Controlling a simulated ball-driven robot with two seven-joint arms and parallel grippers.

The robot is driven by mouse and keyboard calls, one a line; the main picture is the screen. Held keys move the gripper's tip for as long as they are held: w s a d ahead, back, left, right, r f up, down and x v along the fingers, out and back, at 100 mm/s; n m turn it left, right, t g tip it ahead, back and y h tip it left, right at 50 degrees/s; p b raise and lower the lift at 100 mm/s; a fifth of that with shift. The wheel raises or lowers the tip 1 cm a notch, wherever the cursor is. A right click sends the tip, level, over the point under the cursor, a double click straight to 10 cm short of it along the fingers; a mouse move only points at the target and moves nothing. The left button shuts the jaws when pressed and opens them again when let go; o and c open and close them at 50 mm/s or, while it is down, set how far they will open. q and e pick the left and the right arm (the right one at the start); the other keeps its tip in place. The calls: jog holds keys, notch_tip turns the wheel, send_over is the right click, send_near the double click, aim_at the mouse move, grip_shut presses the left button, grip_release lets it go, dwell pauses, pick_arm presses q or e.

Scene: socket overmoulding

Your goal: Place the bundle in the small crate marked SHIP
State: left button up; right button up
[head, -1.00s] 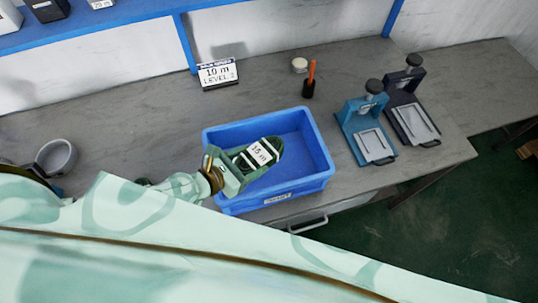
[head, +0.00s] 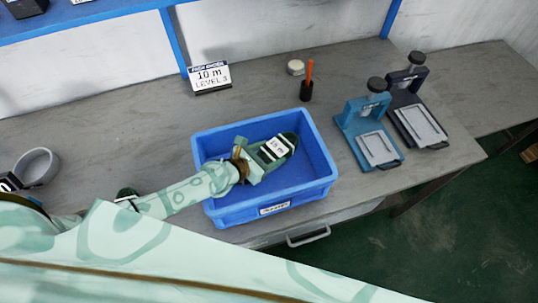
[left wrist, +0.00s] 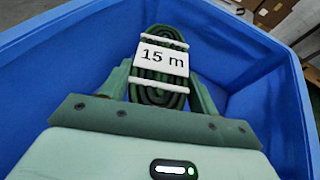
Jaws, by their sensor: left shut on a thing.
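The bundle (head: 277,148) is a dark green coil with white ties and a white "15 m" label. It also shows in the left wrist view (left wrist: 160,88). My left gripper (head: 263,158) is shut on it and holds it inside the blue crate's opening. The small blue crate (head: 268,207) stands near the table's front edge with a label on its front wall, too small to read. In the left wrist view, the crate's blue walls (left wrist: 70,60) surround the bundle. Whether the bundle touches the crate floor cannot be told. My right gripper is not in view.
A black holder with an orange-handled tool (head: 307,85) and a round tin (head: 296,67) stand behind the crate. Blue (head: 370,130) and dark (head: 415,110) presses stand right. A grey cup (head: 38,166) is left.

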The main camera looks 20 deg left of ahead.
pick_arm(q)
jog(key=shift+s+f+b, duration=0.1)
jog(key=shift+f+b, duration=0.1)
jog(key=shift+b, duration=0.15)
jog(key=shift+s+f, duration=0.3)
jog(key=o, duration=1.2)
jog(key=shift+s+d+f, duration=0.1)
jog(key=shift+f, duration=0.05)
jog(key=shift+o, duration=0.2)
jog(key=shift+r, duration=0.2)
jog(key=shift+r+p, duration=0.4)
jog(key=shift+r, duration=0.05)
jog(key=p+v, duration=0.1)
jog(key=v, duration=0.5)
jog(key=shift+s+a+r, duration=0.1)
jog(key=shift+a+r, duration=0.2)
jog(key=shift+r, duration=0.05)
jog(key=shift+a+r, duration=0.1)
jog(key=shift+a, duration=0.05)
